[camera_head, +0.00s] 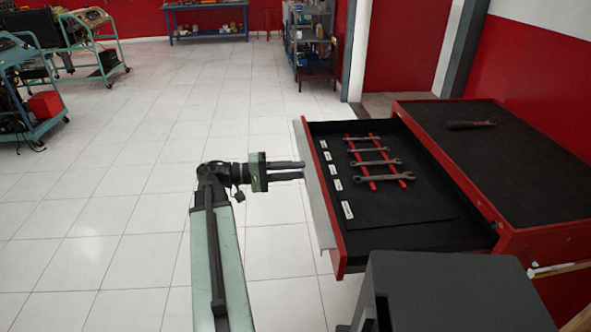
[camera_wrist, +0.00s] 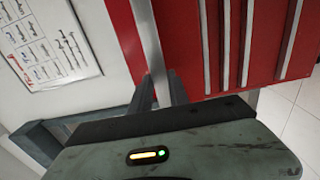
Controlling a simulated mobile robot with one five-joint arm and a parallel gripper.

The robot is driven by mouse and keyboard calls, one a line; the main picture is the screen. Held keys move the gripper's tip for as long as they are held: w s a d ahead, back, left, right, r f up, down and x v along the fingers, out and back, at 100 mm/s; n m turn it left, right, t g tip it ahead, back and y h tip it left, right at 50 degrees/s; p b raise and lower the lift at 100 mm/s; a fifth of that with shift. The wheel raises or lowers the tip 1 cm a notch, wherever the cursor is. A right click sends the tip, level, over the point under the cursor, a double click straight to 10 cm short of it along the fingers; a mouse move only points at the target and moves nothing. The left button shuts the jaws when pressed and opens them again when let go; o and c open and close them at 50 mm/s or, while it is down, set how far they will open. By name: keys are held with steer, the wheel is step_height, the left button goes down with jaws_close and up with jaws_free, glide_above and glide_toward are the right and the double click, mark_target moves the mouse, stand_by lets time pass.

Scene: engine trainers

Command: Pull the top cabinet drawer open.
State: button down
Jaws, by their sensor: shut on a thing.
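The top drawer (camera_head: 325,196) of the red cabinet (camera_head: 544,237) is pulled well out to the left, and its black-lined inside shows. Several wrenches (camera_head: 376,163) lie in it across two red strips, beside white labels. A silver handle strip (camera_head: 318,205) runs along the drawer's front; it also shows as a pale bar in the wrist view (camera_wrist: 147,38). My gripper (camera_head: 301,170) reaches the handle from the left. In the wrist view its two fingers (camera_wrist: 160,86) stand on either side of the bar, shut on it. The fingertips are partly hidden behind the gripper body.
A loose dark tool (camera_head: 470,125) lies on the cabinet's black top. White tiled floor is free to the left of the drawer. Engine trainers on wheeled teal stands (camera_head: 85,50) are at the far left, and a shelf (camera_head: 310,45) stands at the back.

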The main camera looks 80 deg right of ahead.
steer(key=shift+f, duration=0.2)
steer(key=c, duration=1.3)
jaws_free()
steer(key=v, duration=0.7)
steer(key=shift+w, duration=0.45)
